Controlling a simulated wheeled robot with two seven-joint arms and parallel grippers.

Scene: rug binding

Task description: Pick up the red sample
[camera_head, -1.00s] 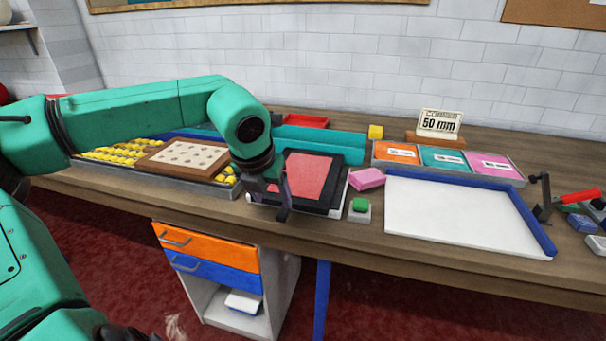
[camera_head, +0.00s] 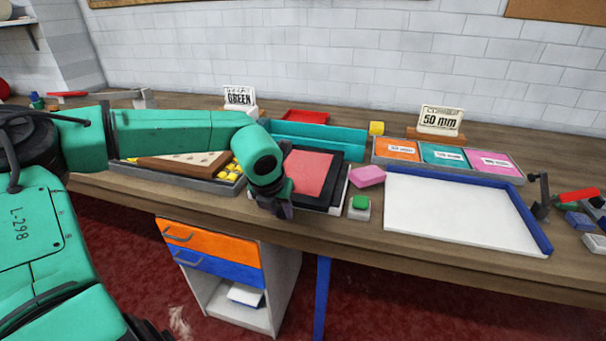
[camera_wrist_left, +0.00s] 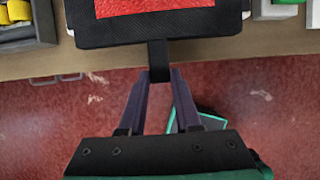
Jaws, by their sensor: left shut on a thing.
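The red sample (camera_head: 308,172) is a flat red rectangle lying framed in a black holder (camera_head: 338,172) on the bench; its near part also shows at the top of the left wrist view (camera_wrist_left: 125,5). A short black tab (camera_wrist_left: 158,52) sticks out from the holder's near edge. My left gripper (camera_wrist_left: 160,78) is shut on this tab, with a finger on each side, at the bench's front edge. In the head view the left gripper (camera_head: 285,212) covers the holder's near left corner. My right gripper is in neither view.
A white board with blue edges (camera_head: 455,212) lies to the right. A green button (camera_head: 359,203) and a pink block (camera_head: 367,176) sit close right of the holder. Teal bars (camera_head: 320,137) lie behind it. A tray with yellow pieces (camera_head: 226,182) is at left.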

